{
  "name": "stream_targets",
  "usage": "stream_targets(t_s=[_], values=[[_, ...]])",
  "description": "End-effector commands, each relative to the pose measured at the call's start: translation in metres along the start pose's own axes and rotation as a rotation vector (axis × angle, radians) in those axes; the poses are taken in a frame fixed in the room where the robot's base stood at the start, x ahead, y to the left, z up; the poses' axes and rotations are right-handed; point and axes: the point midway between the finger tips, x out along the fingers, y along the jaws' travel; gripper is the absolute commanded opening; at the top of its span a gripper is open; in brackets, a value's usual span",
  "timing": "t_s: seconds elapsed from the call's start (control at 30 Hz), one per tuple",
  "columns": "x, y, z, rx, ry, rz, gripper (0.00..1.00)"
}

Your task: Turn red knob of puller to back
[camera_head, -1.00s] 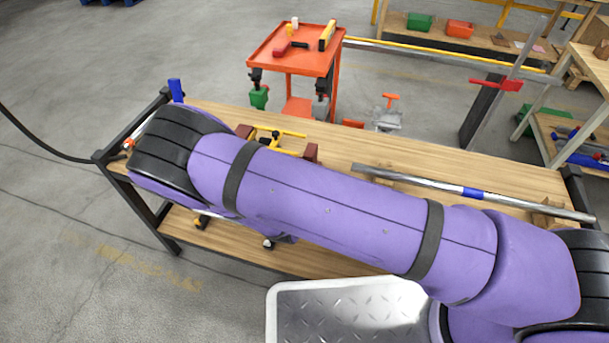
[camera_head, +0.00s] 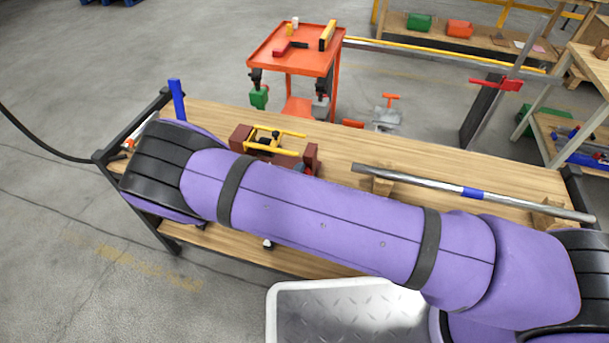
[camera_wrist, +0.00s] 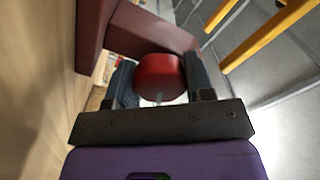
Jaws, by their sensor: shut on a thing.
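The puller (camera_head: 241,138) lies on the wooden bench, behind my arm in the head view. It has dark red-brown end blocks, yellow rods and a dark middle part. In the wrist view its red-brown frame (camera_wrist: 165,28) fills the top, close to my fingertips. The round red knob (camera_wrist: 158,78) sits between the two dark fingers of my gripper (camera_wrist: 162,86), which is shut on it. In the head view my arm hides most of the gripper and the knob.
The bench (camera_head: 400,158) also carries a long metal bar (camera_head: 425,181) with a blue band, on wooden blocks. A blue post (camera_head: 176,100) rises at the left corner. An orange cart (camera_head: 262,47) stands behind the bench. Bare wood lies right of the puller.

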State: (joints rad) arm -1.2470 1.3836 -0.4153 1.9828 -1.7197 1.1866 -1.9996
Motion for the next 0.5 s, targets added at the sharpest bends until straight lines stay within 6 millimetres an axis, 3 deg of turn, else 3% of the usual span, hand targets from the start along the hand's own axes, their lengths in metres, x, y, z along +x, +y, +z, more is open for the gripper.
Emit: stream_targets(t_s=[0.47,0.5], values=[[-0.0016,0.0011,0.0014,-0.012,-0.004,0.003,0.25],[-0.0016,0.0010,0.0014,-0.012,-0.004,0.003,0.57]])
